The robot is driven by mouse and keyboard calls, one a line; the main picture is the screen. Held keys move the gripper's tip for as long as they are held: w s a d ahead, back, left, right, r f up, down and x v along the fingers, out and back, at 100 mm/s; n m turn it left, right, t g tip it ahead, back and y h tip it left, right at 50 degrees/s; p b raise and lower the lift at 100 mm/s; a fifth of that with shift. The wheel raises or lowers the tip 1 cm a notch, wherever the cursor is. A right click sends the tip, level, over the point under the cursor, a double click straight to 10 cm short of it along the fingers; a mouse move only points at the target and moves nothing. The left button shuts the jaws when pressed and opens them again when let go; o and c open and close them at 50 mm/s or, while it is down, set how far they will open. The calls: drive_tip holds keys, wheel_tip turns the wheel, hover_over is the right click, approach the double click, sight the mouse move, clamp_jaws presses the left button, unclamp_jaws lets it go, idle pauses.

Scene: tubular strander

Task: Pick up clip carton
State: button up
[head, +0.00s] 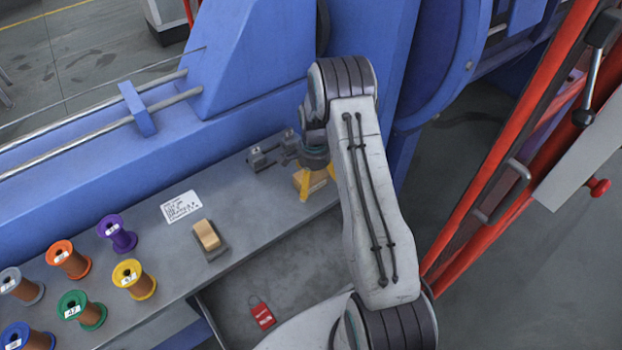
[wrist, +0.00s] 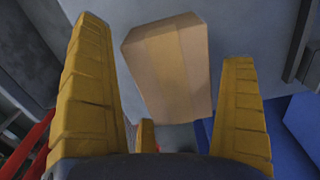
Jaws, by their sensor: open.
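The clip carton (wrist: 168,70) is a small tan cardboard box with a lighter tape strip. In the wrist view it lies between the yellow fingers of my gripper (wrist: 165,100), with visible gaps on both sides. In the head view the carton (head: 312,181) sits on the grey bench near its right end, partly hidden by my gripper (head: 316,188). My gripper is open and points down over the carton. Whether any finger touches it cannot be told.
A small vise-like fixture (head: 262,158) stands left of my gripper. A tan block in a grey holder (head: 209,240), a white label card (head: 181,206) and several coloured spools (head: 134,279) are on the bench. A red tag (head: 262,314) lies lower down. Blue machine body (head: 250,60) rises behind.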

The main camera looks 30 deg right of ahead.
drive_tip(key=c, duration=1.1)
drive_tip(key=shift+c, duration=0.2)
drive_tip(key=shift+r, duration=0.15)
